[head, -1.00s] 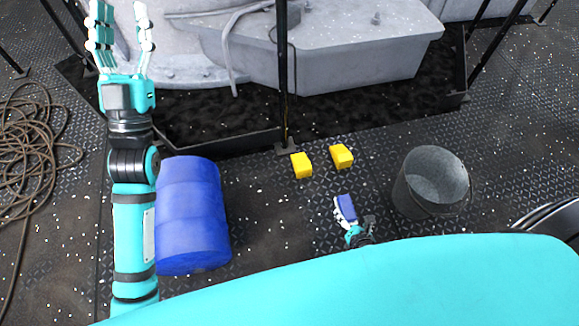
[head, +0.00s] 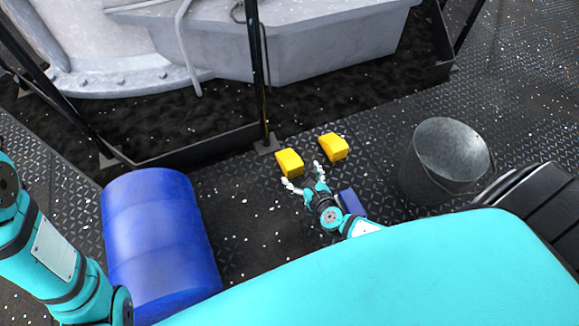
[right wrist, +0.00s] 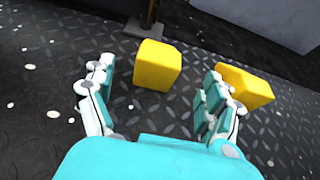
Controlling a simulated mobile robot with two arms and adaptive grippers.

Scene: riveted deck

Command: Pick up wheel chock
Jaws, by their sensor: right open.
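Two yellow wheel chocks lie on the riveted deck. The left chock (head: 289,163) is just beyond my right gripper (head: 304,174), and the right chock (head: 333,147) is a little farther to the right. In the right wrist view, the left chock (right wrist: 157,66) shows ahead between the open fingers of my right gripper (right wrist: 160,100), with a gap before it. The right chock (right wrist: 246,86) is partly hidden behind the right finger there. My right gripper is open and empty. My left arm shows at the left edge of the head view, but its gripper is out of view.
A blue drum (head: 157,240) is at the left and a grey metal bucket (head: 446,160) at the right. A small blue block (head: 351,202) lies beside my right arm. A black post (head: 257,75) rises behind the chocks. Deck between drum and arm is clear.

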